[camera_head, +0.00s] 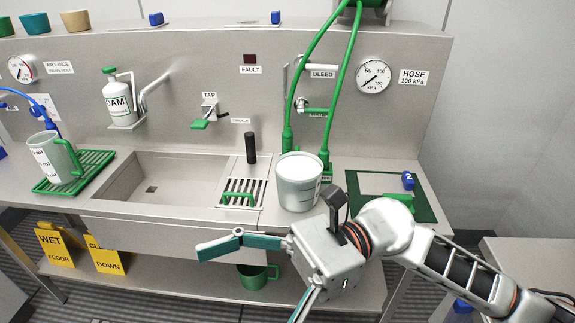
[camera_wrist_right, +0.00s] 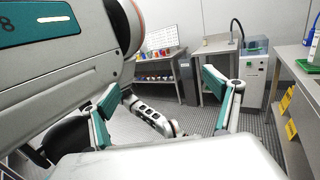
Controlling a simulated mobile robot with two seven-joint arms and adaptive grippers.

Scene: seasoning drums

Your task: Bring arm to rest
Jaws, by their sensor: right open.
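My right arm comes in from the right in the head view. Its gripper (camera_head: 248,284) is open and empty, in front of the bench's front edge, below the sink drain grate. The fingers are spread wide, and the lower one is cut off by the bottom edge. In the right wrist view the open gripper (camera_wrist_right: 160,95) points across the room, with nothing between its fingers.
A metal drum (camera_head: 298,182) stands on the bench close behind the right wrist. A green mat (camera_head: 362,184) lies right of it, partly behind my arm. A green mug (camera_head: 256,277) sits on the lower shelf. Floor space (camera_wrist_right: 190,118) shows in the wrist view.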

